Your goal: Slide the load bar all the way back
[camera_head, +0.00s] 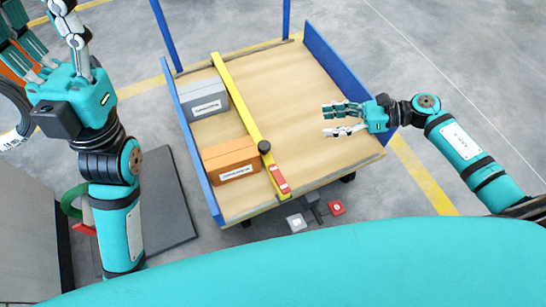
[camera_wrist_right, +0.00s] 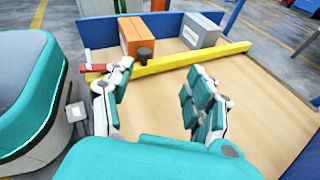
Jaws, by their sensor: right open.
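The yellow load bar (camera_head: 240,107) lies lengthwise across the wooden cart bed (camera_head: 290,85), with a dark round knob (camera_head: 264,147) and a red end piece (camera_head: 279,179) near its front end. It also shows in the right wrist view (camera_wrist_right: 190,61). A grey box (camera_head: 204,98) and an orange box (camera_head: 231,160) stand to its left, close beside it. My right gripper (camera_head: 340,119) is open and empty above the right part of the bed, apart from the bar.
Blue side walls (camera_head: 343,75) edge the cart on the left and right, with blue posts (camera_head: 166,36) at the back. Small white and red pedals (camera_head: 336,207) sit below its front edge. A dark mat (camera_head: 165,200) lies at left. The bed right of the bar is bare.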

